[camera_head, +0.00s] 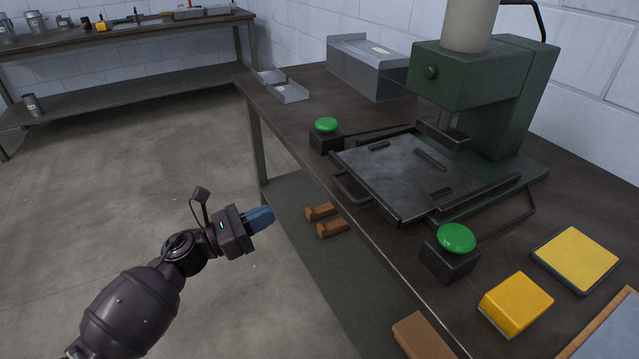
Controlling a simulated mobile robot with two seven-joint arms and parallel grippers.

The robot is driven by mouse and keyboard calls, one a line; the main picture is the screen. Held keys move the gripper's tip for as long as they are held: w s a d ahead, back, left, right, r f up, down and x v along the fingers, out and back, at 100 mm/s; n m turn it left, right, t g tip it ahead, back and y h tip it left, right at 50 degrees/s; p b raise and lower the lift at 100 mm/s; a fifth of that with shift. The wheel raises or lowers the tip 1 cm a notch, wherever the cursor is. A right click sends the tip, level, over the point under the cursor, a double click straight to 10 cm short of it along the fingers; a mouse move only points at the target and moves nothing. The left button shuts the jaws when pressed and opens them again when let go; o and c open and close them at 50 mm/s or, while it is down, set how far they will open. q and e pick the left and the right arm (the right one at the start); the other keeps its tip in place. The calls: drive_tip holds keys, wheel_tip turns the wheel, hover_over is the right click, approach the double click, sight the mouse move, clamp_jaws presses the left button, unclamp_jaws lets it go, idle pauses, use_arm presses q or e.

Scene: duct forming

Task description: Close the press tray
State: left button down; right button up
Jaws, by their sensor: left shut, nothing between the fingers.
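The press (476,82) is green and stands on the workbench at the right. Its flat dark metal tray (400,172) is slid out toward the bench's front edge, away from the press column. A bar handle (350,187) sticks out from the tray's front left side. My left gripper (262,218) is shut and empty. It hangs in front of the bench, to the left of the tray and lower in the picture, apart from the handle. My right gripper does not show.
Two green push buttons, one behind (327,126) and one in front (456,239), flank the tray. A yellow block (515,304) and yellow pad (575,259) lie at the front right. A metal duct piece (368,66) stands behind. Floor left of the bench is clear.

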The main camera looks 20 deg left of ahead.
use_arm(q)
approach(351, 179)
drive_tip(key=w+d+r, duration=0.2)
drive_tip(key=shift+w+d+f, duration=0.1)
drive_tip(key=shift+w+f, duration=0.05)
drive_tip(key=shift+w, duration=0.1)
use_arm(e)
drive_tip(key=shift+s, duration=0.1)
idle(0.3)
use_arm(q)
drive_tip(key=shift+w+d, duration=0.35)
drive_tip(key=shift+w, duration=0.05)
drive_tip(key=w+d, duration=0.2)
drive_tip(key=shift+w+f, duration=0.1)
drive_tip(key=shift+w, duration=0.25)
drive_tip(key=shift+w+d+b, duration=0.15)
drive_tip(key=shift+b, duration=0.15)
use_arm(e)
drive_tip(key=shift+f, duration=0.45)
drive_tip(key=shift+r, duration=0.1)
